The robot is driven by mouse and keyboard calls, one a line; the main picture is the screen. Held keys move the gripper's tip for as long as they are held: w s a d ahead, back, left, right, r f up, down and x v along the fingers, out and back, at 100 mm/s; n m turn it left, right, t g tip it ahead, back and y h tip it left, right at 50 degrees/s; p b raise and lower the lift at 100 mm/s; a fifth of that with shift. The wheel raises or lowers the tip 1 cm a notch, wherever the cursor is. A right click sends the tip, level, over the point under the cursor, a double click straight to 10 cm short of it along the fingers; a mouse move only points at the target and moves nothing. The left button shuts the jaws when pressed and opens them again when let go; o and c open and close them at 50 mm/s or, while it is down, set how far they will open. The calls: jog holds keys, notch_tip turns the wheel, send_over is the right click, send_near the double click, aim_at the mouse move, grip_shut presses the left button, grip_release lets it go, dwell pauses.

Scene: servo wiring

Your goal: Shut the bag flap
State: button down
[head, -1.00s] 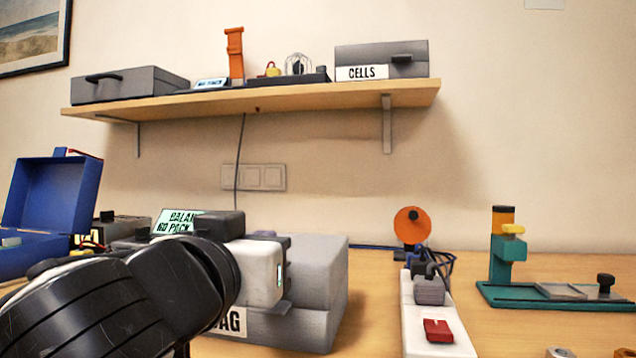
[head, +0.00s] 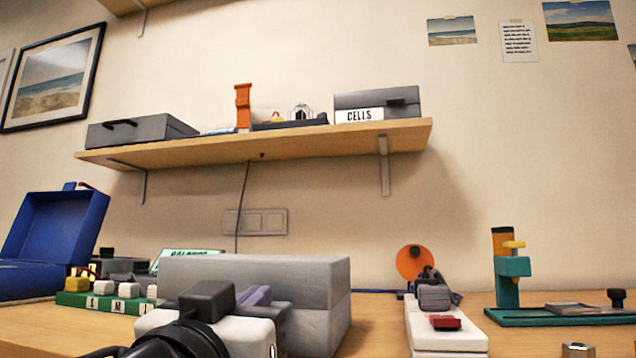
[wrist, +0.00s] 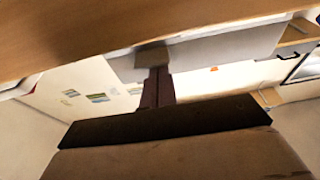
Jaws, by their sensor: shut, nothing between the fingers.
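The grey bag (head: 322,290) is a box-like case on the table, left of centre in the head view. Its upper part looks level on the lower body; my wrist hides much of the front, so I cannot tell whether the flap is fully shut. My gripper (head: 256,296) is in front of the bag, low in the head view, its fingers partly hidden by its own housing. In the wrist view my gripper (wrist: 156,75) shows its fingers together and empty, over or against the grey bag (wrist: 225,58); contact is unclear.
A white power strip (head: 432,338) with a red switch lies right of the bag. A teal stand (head: 514,282) is farther right. An open blue case (head: 60,235) and a green rack (head: 100,302) are left. A shelf (head: 290,140) hangs above.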

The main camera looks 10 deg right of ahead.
jog(key=shift+d+f, duration=0.1)
jog(key=shift+f, duration=0.15)
